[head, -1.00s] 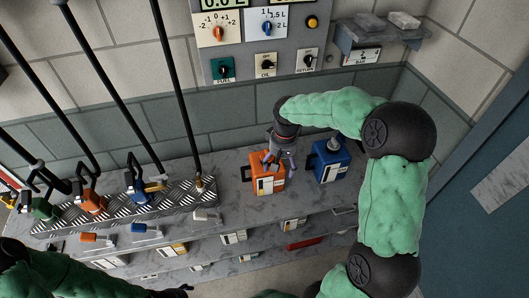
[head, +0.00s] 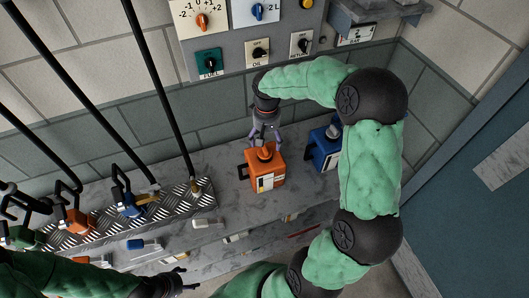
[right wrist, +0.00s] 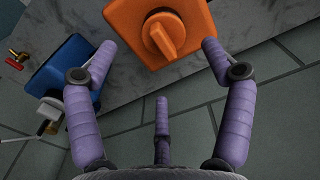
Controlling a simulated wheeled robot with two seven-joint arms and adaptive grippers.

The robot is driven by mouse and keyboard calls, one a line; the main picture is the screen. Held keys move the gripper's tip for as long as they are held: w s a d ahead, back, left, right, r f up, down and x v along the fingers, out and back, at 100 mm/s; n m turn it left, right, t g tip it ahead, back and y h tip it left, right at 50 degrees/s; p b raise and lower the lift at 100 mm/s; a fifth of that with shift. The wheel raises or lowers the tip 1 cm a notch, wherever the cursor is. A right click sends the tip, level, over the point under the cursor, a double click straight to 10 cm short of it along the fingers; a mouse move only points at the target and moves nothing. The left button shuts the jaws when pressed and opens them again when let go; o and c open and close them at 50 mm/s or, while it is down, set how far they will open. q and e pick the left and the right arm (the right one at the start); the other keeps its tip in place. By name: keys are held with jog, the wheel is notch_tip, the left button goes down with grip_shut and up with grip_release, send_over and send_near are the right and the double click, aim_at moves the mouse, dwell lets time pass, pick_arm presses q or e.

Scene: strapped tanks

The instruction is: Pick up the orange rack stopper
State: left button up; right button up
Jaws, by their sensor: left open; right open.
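The small orange piece (head: 82,260) at the shelf front looks like the orange rack stopper; my left arm partly covers it. My left gripper (head: 180,283) is open and empty to its right, low in the head view. In the right wrist view, the fingers (right wrist: 160,85) are spread and empty, and the tank's orange cap (right wrist: 163,34) lies beyond the fingertips.
A blue tank (head: 322,155) stands right of the orange one, partly behind my right arm. A blue piece (head: 144,245) and a white piece (head: 206,222) lie along the shelf front. Hoses with coloured nozzles (head: 128,203) stand on a metal plate at left.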

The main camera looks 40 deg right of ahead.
aim_at(265, 148)
jog(key=shift+a+f+b, duration=0.15)
jog(key=shift+f+b, duration=0.15)
jog(key=shift+f, duration=1.1)
jog(key=shift+a+f+b, duration=0.15)
jog(key=shift+f+b, duration=0.15)
jog(key=shift+f, duration=1.1)
jog(key=c, duration=1.3)
